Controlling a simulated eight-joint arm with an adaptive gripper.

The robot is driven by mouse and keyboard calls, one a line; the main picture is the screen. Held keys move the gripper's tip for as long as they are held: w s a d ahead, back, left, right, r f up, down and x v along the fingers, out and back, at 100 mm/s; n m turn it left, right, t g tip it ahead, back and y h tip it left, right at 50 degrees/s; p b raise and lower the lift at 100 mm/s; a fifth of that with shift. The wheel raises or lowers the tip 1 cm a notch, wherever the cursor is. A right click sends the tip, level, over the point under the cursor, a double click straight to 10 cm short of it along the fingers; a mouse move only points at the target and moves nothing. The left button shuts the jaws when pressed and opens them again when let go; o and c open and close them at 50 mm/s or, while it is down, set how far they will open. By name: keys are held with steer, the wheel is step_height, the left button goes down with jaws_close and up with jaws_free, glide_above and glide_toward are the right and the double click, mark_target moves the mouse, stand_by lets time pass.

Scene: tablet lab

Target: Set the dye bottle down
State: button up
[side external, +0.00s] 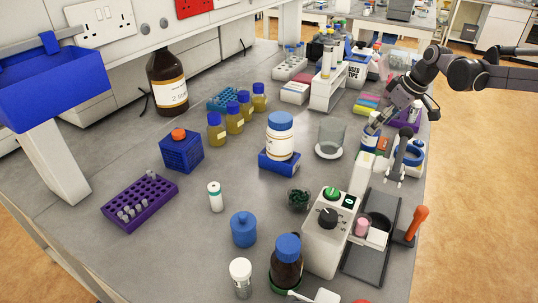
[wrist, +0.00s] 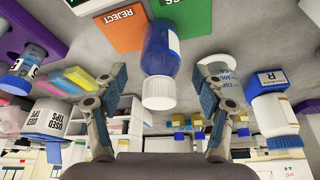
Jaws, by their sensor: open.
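The dye bottle, blue with a white label and white cap (wrist: 158,95), is in the middle of the wrist view. It lies between the two spread fingers of my gripper (wrist: 160,110), with a gap on each side. Its base is near an orange REJECT mat (wrist: 122,28) and a green mat (wrist: 185,15). In the side external view the bottle (side external: 370,132) is at the right part of the bench, and my gripper (side external: 380,122) is right at it, partly covering it. The fingers are open and do not appear to touch the bottle.
A white rack (side external: 328,92) and a used-tips box (side external: 357,72) stand behind. A white bottle with a blue lid (side external: 280,135) stands to the left. A blue-and-white device (side external: 412,155) and a dark tray (side external: 352,268) are in front.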

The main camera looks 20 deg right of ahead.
steer(key=v, duration=0.8)
steer(key=s+a+r+m+t, duration=0.1)
steer(key=s+a+r+m, duration=0.15)
steer(key=s, duration=0.45)
steer(key=s+a+r+m, duration=0.1)
steer(key=s+a+m, duration=0.15)
steer(key=s, duration=0.45)
steer(key=s+d+f+t+h, duration=0.1)
steer(key=s+f+t+h, duration=0.1)
steer(key=s+f, duration=0.8)
steer(key=s, duration=0.3)
steer(key=shift+s, duration=0.2)
